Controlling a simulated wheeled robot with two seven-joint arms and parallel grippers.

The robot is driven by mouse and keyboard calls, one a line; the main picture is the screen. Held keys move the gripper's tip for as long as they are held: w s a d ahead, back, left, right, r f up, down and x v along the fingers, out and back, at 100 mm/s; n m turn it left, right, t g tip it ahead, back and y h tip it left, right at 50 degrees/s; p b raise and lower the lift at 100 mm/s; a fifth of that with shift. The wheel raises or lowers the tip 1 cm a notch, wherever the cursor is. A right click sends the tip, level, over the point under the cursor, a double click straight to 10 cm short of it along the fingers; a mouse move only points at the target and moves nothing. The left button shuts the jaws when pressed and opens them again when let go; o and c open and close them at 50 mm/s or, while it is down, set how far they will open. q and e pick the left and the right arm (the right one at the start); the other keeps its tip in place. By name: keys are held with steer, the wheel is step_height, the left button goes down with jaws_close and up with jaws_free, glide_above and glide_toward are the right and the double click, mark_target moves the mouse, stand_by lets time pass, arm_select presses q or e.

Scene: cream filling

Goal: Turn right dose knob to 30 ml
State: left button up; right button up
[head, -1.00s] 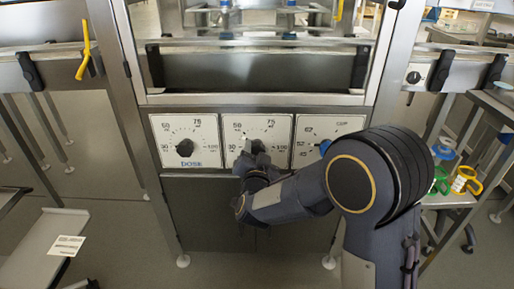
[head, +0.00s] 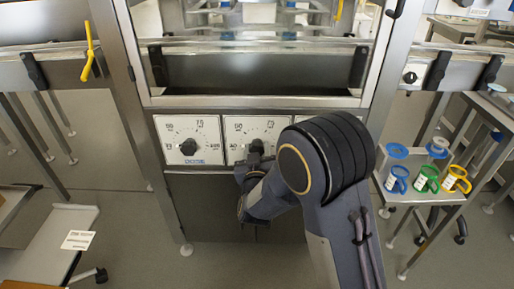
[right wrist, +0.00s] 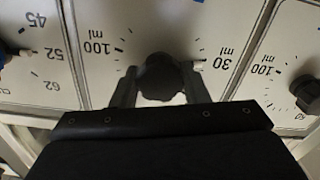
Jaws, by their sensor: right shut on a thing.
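The right dose knob (head: 257,146) is a dark knob on the middle white dial panel, marked from 30 to 100 ml. My right gripper (head: 256,155) is shut on it from the front. In the right wrist view, upside down, the knob (right wrist: 163,76) sits between the two fingers of my gripper (right wrist: 158,88). A pale mark (right wrist: 198,64) at the knob's side lies toward the 30 ml label; whether it is the pointer is hard to tell. The left dose knob (head: 188,146) is free on its own panel. My left gripper is not in view.
My right arm hides most of the third dial panel, whose edge shows in the right wrist view (right wrist: 35,45). A side table (head: 408,194) at the right holds blue, green and yellow ringed items. A grey surface (head: 40,245) stands at the lower left.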

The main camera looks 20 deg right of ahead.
stand_by(0.3)
steer(key=shift+f, duration=0.1)
steer(key=o, duration=1)
steer(key=p+v, duration=0.1)
steer(key=v, duration=0.7)
steer(key=shift+w, duration=0.1)
